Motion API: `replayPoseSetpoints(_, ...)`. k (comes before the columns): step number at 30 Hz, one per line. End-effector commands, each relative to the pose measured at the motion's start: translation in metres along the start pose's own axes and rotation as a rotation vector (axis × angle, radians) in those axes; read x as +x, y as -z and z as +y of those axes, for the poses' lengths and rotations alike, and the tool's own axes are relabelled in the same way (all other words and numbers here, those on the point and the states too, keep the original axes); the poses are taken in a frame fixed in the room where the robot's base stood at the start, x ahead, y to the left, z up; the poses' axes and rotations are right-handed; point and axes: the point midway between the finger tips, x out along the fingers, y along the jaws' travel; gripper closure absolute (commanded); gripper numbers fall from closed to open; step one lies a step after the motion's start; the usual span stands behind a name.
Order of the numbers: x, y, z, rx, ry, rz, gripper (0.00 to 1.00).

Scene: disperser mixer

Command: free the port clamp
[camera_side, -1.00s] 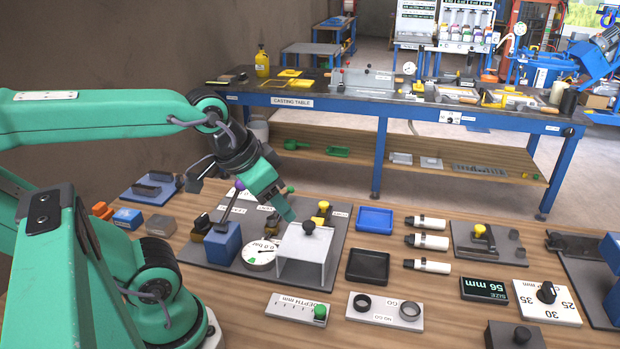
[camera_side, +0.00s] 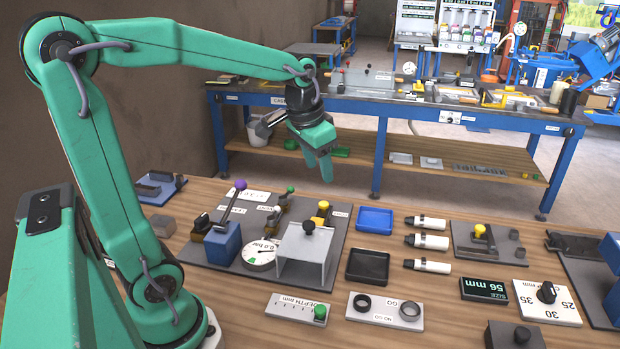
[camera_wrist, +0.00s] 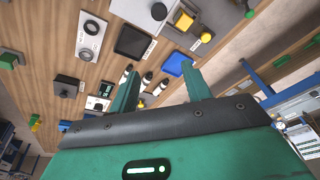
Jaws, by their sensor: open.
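A grey board (camera_side: 338,240) on the bench carries several clamp-like fittings, and I cannot read which label marks the port clamp. A lever with a purple knob (camera_side: 240,184) rises from a blue block (camera_side: 223,243). Small levers with green tips (camera_side: 290,189) stand behind the gauge (camera_side: 260,254). A yellow-knobbed fitting (camera_side: 323,208) stands at the right; it also shows in the wrist view (camera_wrist: 184,20). My gripper (camera_side: 326,178) is open and empty, raised above and behind the board, pointing down. Its two fingers (camera_wrist: 160,72) stand apart in the wrist view.
A light box-shaped cover with a black knob (camera_side: 306,252) stands at the board's front. A blue tray (camera_side: 374,220) and a black tray (camera_side: 367,266) lie to the right, beside several white cylinders (camera_side: 428,242). The blue casting table (camera_side: 378,150) stands behind.

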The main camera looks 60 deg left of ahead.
Motion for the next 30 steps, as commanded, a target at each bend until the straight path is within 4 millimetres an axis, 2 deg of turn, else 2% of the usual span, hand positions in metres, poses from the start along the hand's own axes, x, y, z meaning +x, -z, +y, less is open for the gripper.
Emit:
replayPoseSetpoints(6, 0.029, 0.028, -0.029, -0.002, -0.002, -0.068, 0.52)
replayPoseSetpoints(15, 0.078, 0.057, -0.071, -0.001, -0.016, -0.152, 0.52)
replayPoseSetpoints(24, 0.134, 0.071, -0.113, -0.002, -0.039, -0.228, 0.52)
replayPoseSetpoints(30, 0.156, 0.073, -0.129, -0.001, -0.050, -0.254, 0.52)
